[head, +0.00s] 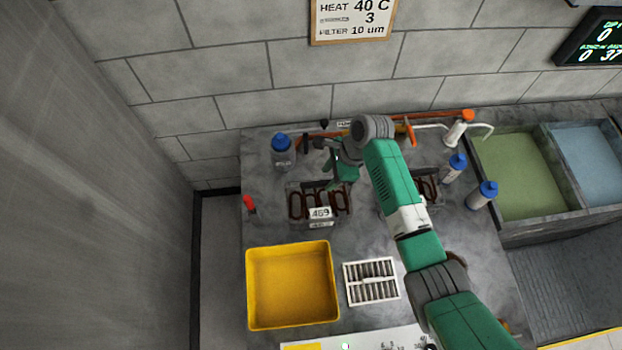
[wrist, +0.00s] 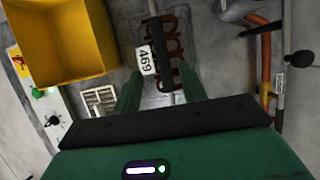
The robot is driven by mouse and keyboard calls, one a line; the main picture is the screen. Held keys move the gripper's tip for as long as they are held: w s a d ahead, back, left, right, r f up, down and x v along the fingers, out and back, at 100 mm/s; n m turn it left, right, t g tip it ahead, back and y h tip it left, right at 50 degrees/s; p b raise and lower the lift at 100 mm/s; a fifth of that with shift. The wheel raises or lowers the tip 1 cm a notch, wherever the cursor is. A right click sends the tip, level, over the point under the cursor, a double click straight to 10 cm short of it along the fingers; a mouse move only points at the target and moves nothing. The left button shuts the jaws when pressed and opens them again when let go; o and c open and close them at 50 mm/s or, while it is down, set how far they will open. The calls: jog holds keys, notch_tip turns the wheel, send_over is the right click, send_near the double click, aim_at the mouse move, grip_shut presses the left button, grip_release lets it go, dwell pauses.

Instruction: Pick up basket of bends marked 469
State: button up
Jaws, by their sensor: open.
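The basket marked 469 (head: 298,215) stands on the grey bench, holding several brown copper bends, with a white 469 label on its front. In the wrist view the basket (wrist: 178,98) lies ahead of the fingers, and its dark handle bar (wrist: 157,45) runs up between them. My gripper (head: 328,166) is above the back of the basket in the head view. In the wrist view my gripper (wrist: 160,75) is open, its two green fingers apart on either side of the bar. I cannot tell whether either finger touches it.
A second basket of bends (head: 428,190) stands to the right, partly behind my arm. A yellow bin (head: 292,285) and a white slotted rack (head: 371,282) are in front. A blue-capped bottle (head: 283,153) is at back left; two more bottles and green and blue sinks are right.

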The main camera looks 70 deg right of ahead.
aim_at(321, 182)
jog(key=shift+w+b+x, duration=0.15)
jog(key=shift+b+x, duration=0.15)
jog(key=shift+x, duration=1.15)
jog(key=shift+w+b+x, duration=0.1)
jog(key=shift+b+x, duration=0.15)
jog(key=shift+x, duration=1.2)
jog(key=shift+d, duration=0.1)
jog(key=shift+f, duration=0.2)
jog(key=shift+c, duration=0.2)
grip_shut()
jog(key=shift+r, duration=0.1)
